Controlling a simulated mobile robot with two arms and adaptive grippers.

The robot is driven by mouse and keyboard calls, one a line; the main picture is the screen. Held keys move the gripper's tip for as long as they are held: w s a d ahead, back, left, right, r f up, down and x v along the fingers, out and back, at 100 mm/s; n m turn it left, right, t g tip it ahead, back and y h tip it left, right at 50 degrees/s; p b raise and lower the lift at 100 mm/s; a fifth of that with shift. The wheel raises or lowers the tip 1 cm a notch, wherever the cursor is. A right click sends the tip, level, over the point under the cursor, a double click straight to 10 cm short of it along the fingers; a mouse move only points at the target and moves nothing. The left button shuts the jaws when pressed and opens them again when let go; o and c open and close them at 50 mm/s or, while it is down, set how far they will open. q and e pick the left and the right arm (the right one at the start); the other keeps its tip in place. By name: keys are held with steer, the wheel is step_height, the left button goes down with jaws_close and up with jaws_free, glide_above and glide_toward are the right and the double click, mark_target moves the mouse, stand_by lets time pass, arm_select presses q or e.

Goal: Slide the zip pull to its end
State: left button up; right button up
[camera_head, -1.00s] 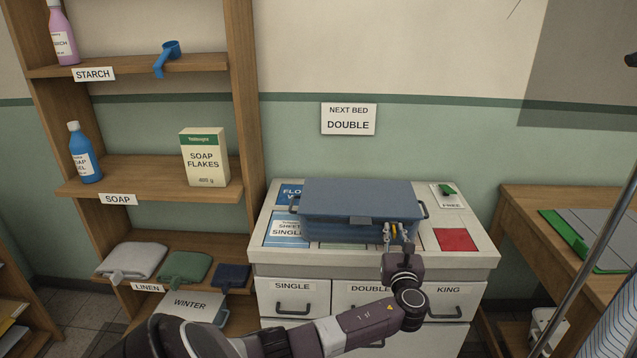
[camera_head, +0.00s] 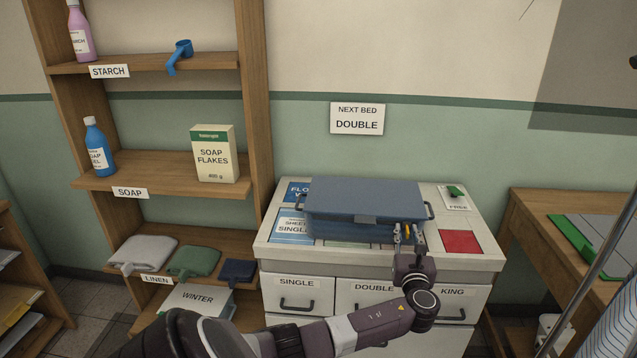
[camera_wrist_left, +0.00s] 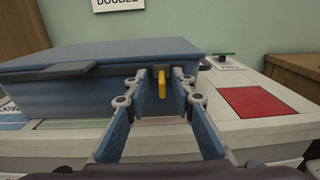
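The zip pull is a small yellow tab (camera_head: 408,230) at the front right of a blue lidded case (camera_head: 330,225) on the white cabinet. In the left wrist view the pull (camera_wrist_left: 162,83) hangs upright beside the case's right end. My left gripper (camera_head: 409,235) reaches up to it from the front. Its fingertips (camera_wrist_left: 161,82) stand on either side of the pull, with visible gaps, so it is open around the pull. The zip track itself cannot be made out. My right gripper is not in view.
The cabinet top carries a red patch (camera_head: 461,243), blue cards (camera_head: 293,227) and a white card with a green piece (camera_head: 455,192). Labelled drawers lie below. A wooden shelf unit (camera_head: 257,100) stands left, a wooden table (camera_head: 530,230) right. A thin pole (camera_head: 592,272) crosses the right side.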

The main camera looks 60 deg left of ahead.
mark_target(408, 235)
arm_select(q)
steer(key=shift+s+d+r+p, duration=0.15)
steer(key=shift+s+d+p, duration=0.3)
steer(key=shift+d, duration=0.2)
steer(key=shift+p+v, duration=1.15)
steer(key=shift+v, duration=0.5)
steer(key=shift+p+v, duration=0.45)
steer(key=shift+v, duration=0.5)
